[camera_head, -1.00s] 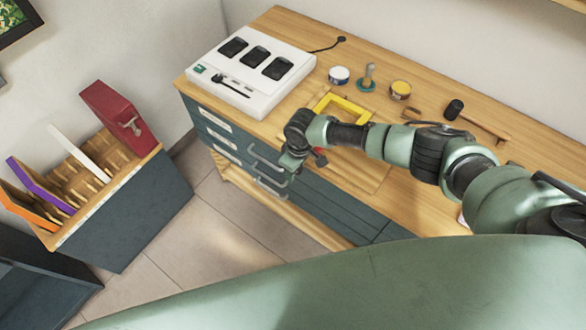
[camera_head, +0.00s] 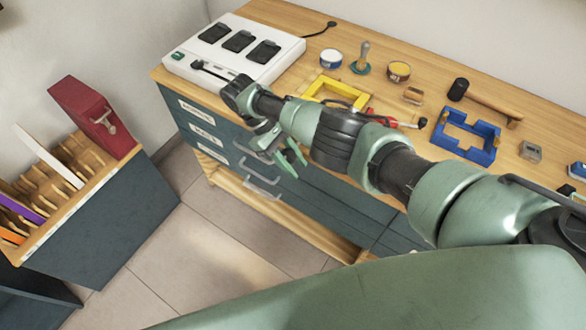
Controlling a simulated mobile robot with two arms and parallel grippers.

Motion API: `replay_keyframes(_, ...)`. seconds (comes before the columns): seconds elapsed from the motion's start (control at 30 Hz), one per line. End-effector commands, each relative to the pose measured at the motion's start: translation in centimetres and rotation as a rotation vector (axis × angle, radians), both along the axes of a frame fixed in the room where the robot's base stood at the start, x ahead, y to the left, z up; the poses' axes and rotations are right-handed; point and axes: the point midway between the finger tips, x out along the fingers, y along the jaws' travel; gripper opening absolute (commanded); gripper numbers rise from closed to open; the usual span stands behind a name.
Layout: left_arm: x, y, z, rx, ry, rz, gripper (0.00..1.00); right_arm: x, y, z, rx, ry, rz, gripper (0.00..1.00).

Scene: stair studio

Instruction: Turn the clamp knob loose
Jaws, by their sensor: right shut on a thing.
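My right gripper (camera_head: 288,157) reaches in from the right, over the workbench (camera_head: 305,72), and points down in front of its front edge by the drawers. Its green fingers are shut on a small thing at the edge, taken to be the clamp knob. The knob is hidden by the fingers and wrist, and I cannot make out the clamp clearly. I cannot tell how far the knob is turned. My left gripper is not in view.
A white charger box (camera_head: 246,48) stands at the bench's left end. A yellow frame (camera_head: 318,87), tins, a mallet (camera_head: 485,103) and a blue frame (camera_head: 467,137) lie behind my arm. Drawer handles (camera_head: 262,177) stick out near the gripper. A slotted rack (camera_head: 95,203) stands left.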

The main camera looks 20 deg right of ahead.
Motion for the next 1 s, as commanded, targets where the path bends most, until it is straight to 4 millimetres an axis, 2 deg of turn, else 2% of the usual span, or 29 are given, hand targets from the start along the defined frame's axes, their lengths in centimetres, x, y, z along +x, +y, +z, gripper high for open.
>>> replay_keyframes(0.03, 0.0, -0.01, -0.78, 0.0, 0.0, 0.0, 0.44, -0.55, 0.67, -0.77, 0.004, 0.025, 0.001, 0.0)
replay_keyframes(0.2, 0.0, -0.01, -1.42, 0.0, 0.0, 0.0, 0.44, -0.63, 0.6, -0.55, -0.018, 0.053, 0.002, 0.0)
replay_keyframes(0.73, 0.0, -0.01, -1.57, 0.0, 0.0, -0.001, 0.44, -0.62, 0.64, -0.22, -0.027, 0.065, 0.005, 0.0)
replay_keyframes(0.77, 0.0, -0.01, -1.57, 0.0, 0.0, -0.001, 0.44, -0.62, 0.64, -0.22, -0.027, 0.065, 0.005, 0.34)
replay_keyframes(0.8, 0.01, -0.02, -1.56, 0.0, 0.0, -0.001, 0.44, -0.62, 0.64, -0.22, -0.026, 0.066, 0.004, 0.44)
replay_keyframes(1.0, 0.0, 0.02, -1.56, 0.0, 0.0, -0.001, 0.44, -0.47, 0.45, -0.09, -0.03, 0.061, 0.004, 0.44)
